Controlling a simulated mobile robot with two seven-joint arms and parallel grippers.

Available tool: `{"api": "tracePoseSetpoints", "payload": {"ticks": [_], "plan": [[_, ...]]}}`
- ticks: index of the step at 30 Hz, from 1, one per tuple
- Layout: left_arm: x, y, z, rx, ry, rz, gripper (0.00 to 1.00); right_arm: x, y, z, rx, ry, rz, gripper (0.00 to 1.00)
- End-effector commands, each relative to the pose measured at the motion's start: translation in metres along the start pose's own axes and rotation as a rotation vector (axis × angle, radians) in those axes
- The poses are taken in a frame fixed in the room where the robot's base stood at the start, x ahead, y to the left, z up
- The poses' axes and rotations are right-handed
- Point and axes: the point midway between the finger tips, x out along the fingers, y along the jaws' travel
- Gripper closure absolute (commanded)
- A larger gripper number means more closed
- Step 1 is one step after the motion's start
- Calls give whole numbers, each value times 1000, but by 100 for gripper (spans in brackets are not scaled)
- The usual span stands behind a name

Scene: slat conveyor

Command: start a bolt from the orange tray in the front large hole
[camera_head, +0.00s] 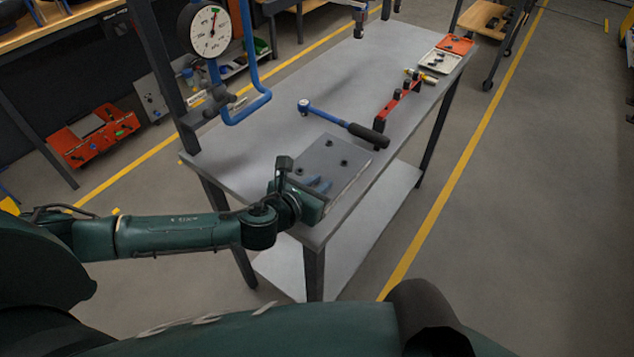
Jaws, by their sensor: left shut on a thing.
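A grey plate block (318,152) lies flat at the near end of the table, with several dark round holes or bolt heads in its top. My left gripper (319,184) is over the plate's near part, its fingers shut low at the surface. The thing between the fingers is too small and hidden to make out, likely a bolt. The gripper hides the near part of the plate, including any front hole. The orange tray (456,45) is at the table's far right end, with small dark things in it. My right gripper is not in view.
A blue wrench with a black handle (345,124) lies just beyond the plate. A red rack with black pieces (398,100) stands at the right edge. A cream tray (437,62) is before the orange one. A dial gauge (210,30) and blue pipe stand at left.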

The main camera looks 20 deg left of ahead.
Motion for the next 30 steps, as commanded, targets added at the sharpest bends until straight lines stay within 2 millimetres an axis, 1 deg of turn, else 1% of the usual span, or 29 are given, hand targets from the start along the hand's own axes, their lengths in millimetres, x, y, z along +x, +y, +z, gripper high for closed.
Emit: {"api": "tracePoseSetpoints", "payload": {"ticks": [7,16,24,25,30], "plan": [[0,0,-1,6,1,-9,100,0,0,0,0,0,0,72],[0,-2,-1,92,2,-215,100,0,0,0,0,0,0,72],[0,-3,-1,100,1,-239,100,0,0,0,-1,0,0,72],[0,-3,-1,100,1,-239,80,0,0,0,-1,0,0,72],[0,-3,-1,99,1,-238,67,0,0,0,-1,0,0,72]]}}
